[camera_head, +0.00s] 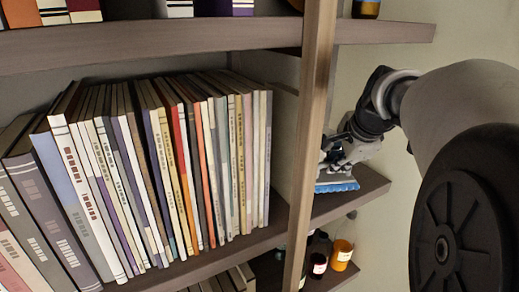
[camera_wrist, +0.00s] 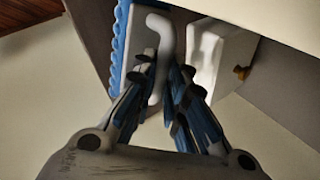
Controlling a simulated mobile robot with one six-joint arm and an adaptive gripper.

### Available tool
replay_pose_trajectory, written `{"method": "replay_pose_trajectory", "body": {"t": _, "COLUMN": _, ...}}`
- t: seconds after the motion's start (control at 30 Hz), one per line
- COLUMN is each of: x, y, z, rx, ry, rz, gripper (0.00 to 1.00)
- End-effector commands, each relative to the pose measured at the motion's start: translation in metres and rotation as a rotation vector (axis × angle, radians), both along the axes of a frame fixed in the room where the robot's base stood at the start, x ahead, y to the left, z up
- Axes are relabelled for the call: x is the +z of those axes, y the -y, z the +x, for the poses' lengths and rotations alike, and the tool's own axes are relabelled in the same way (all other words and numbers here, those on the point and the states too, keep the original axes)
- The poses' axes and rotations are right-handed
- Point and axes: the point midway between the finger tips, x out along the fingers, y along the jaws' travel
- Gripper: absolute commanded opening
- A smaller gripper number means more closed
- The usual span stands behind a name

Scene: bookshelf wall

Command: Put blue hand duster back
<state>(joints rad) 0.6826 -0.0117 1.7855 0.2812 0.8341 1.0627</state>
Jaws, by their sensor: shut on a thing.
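The blue hand duster (camera_head: 337,187) has a blue bristle edge and a pale body. In the head view it is low under my gripper (camera_head: 345,150), at the right-hand shelf board (camera_head: 352,203) beyond the upright post. I cannot tell whether it touches the board. In the wrist view the duster's blue edge (camera_wrist: 119,45) and its curved pale handle (camera_wrist: 166,45) show. My gripper (camera_wrist: 166,72) is shut on that handle. A white object (camera_wrist: 207,52) is just right of the handle in the wrist view; its identity is unclear.
A wooden post (camera_head: 311,120) stands left of my gripper and partly hides that shelf bay. Books (camera_head: 165,170) fill the left shelf. An upper board (camera_head: 385,32) runs overhead. Dark jars (camera_head: 318,262) and an orange jar (camera_head: 341,254) stand on the shelf below.

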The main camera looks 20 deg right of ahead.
Motion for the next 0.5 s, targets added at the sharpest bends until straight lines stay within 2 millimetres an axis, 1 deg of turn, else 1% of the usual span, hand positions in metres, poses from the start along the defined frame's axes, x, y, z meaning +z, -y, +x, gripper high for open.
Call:
{"method": "replay_pose_trajectory", "body": {"t": 0.03, "x": -0.0144, "y": -0.0009, "z": -0.0011, "rx": -0.002, "ry": 0.001, "rz": 0.0, "gripper": 0.0}}
{"method": "replay_pose_trajectory", "body": {"t": 0.1, "x": -0.0208, "y": -0.0017, "z": -0.0025, "rx": -0.005, "ry": 0.001, "rz": -0.001, "gripper": 0.0}}
{"method": "replay_pose_trajectory", "body": {"t": 0.4, "x": -0.0196, "y": -0.002, "z": -0.003, "rx": -0.007, "ry": 0.001, "rz": 0.0, "gripper": 0.0}}
{"method": "replay_pose_trajectory", "body": {"t": 0.5, "x": -0.0227, "y": -0.002, "z": -0.003, "rx": -0.007, "ry": 0.001, "rz": 0.0, "gripper": 0.0}}
